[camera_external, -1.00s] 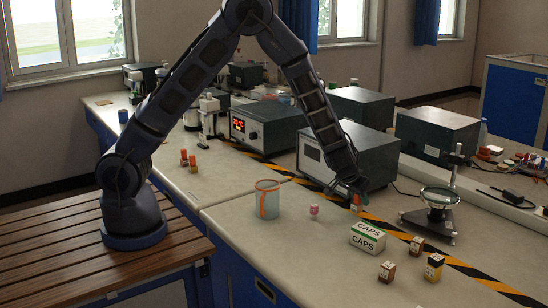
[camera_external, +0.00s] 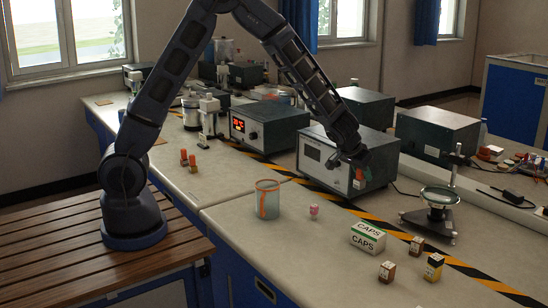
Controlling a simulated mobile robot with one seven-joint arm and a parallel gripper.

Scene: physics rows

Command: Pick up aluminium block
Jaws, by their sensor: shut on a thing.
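My gripper (camera_external: 361,176) is in front of the right side of the grey instrument box, raised above the bench. It is shut on a small orange-and-pale block (camera_external: 357,184), mostly hidden by the fingers. I cannot read any marking on it, so I cannot tell from its look whether it is the aluminium block. The block hangs clear of the bench top, above the black-and-yellow floor-style tape.
A clear beaker (camera_external: 267,199), a small pink-topped vial (camera_external: 314,211) and a CAPS box (camera_external: 367,237) stand in front. Small blocks (camera_external: 387,270) lie at front right. A magnifier stand (camera_external: 440,205) is right of my gripper. Grey instrument boxes (camera_external: 325,158) stand close behind.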

